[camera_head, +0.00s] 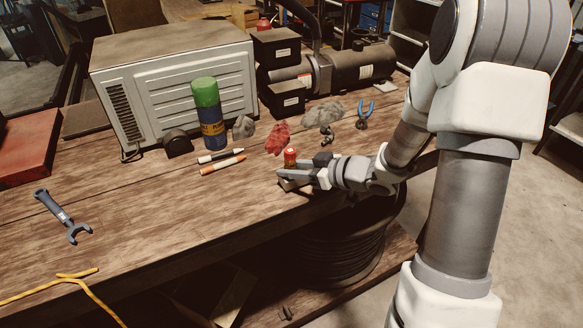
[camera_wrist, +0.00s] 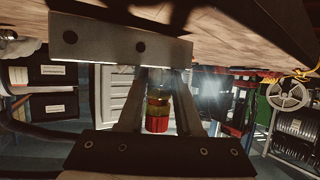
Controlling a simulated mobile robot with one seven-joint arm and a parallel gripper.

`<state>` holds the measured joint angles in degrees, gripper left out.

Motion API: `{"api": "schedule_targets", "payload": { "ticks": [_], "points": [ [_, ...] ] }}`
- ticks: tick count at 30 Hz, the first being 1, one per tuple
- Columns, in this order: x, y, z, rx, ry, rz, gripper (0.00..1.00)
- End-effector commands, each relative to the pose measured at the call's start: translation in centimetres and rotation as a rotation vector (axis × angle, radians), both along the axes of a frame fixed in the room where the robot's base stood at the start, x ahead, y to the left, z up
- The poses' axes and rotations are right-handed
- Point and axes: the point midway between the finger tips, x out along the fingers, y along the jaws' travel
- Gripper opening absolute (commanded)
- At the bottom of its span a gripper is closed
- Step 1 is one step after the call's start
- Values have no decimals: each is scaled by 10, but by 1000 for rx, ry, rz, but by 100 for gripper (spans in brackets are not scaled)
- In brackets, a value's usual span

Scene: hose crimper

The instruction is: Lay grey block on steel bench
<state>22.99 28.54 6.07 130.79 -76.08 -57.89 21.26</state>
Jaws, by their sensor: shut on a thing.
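My gripper (camera_head: 297,176) is over the right front edge of the wooden-topped bench (camera_head: 130,215). It is shut on a grey block (camera_head: 291,185), which shows low at the fingertips in the head view. In the wrist view the grey block (camera_wrist: 120,42) is a long flat bar with two dark holes, lying across the fingertips. The exact contact between fingers and block is hidden. A small red can (camera_head: 290,157) is close beside the fingers, and shows between them in the wrist view (camera_wrist: 157,118). No plainly steel bench top can be made out.
A microwave-like box (camera_head: 175,80) stands at the back. A wrench (camera_head: 63,216) lies left. The bench's middle front is clear.

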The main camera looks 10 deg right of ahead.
Motion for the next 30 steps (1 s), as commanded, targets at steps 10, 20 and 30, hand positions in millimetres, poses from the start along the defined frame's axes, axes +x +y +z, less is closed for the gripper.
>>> {"api": "schedule_targets", "payload": {
  "ticks": [10, 20, 30],
  "points": [
    [0, 0, -3, 1, -2, 0, 0],
    [1, 0, -7, 2, -3, 0, 0],
    [0, 0, -8, 0, -1, 0, 69]
  ]
}}
